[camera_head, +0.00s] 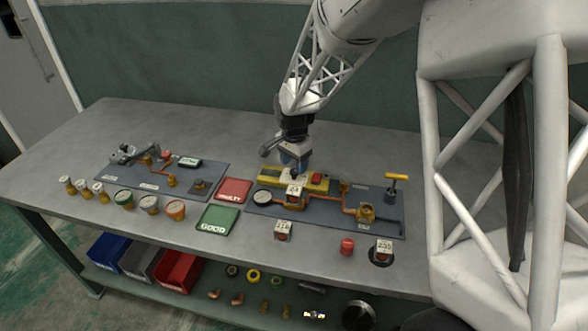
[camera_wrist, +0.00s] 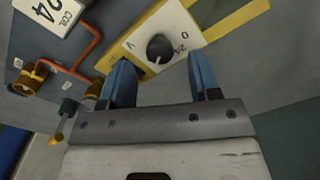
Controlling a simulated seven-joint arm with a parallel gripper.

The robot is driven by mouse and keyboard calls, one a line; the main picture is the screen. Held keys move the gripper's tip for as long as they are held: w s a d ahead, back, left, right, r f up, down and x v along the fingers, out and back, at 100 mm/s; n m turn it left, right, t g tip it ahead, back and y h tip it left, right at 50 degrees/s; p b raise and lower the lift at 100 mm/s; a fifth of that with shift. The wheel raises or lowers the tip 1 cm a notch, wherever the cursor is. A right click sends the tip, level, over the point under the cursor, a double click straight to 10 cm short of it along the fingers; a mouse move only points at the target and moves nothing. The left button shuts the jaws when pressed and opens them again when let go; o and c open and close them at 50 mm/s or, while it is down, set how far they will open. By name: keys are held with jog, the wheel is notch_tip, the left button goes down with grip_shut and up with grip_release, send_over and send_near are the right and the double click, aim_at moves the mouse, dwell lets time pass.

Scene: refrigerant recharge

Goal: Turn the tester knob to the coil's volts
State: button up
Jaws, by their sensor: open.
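The yellow tester (camera_head: 316,183) stands at the back of the right grey mat. In the wrist view its white face (camera_wrist: 142,33) carries a dark round knob (camera_wrist: 160,48), with "0" and "24" to the knob's right and a "V" to its left. I cannot clearly tell which mark the knob points to. My gripper (camera_wrist: 160,62) is open, its blue fingers on either side of the knob, without clear contact. In the head view my gripper (camera_head: 294,160) is right over the tester. The coil marked 24 (camera_wrist: 52,14) sits in front of the tester and also shows in the head view (camera_head: 294,194).
Blocks marked 120 (camera_head: 283,230) and apparently 230 (camera_head: 383,251) stand along the front, with a red cap (camera_head: 347,246) between them. A yellow T-handle (camera_head: 396,180) stands at right. A red FAULTY pad (camera_head: 233,190) and green GOOD pad (camera_head: 217,220) lie left.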

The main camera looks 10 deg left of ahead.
aim_at(294, 174)
jog(key=shift+f, duration=1.35)
jog(key=shift+c, duration=0.3)
jog(key=c, duration=0.9)
jog(key=shift+o, duration=0.2)
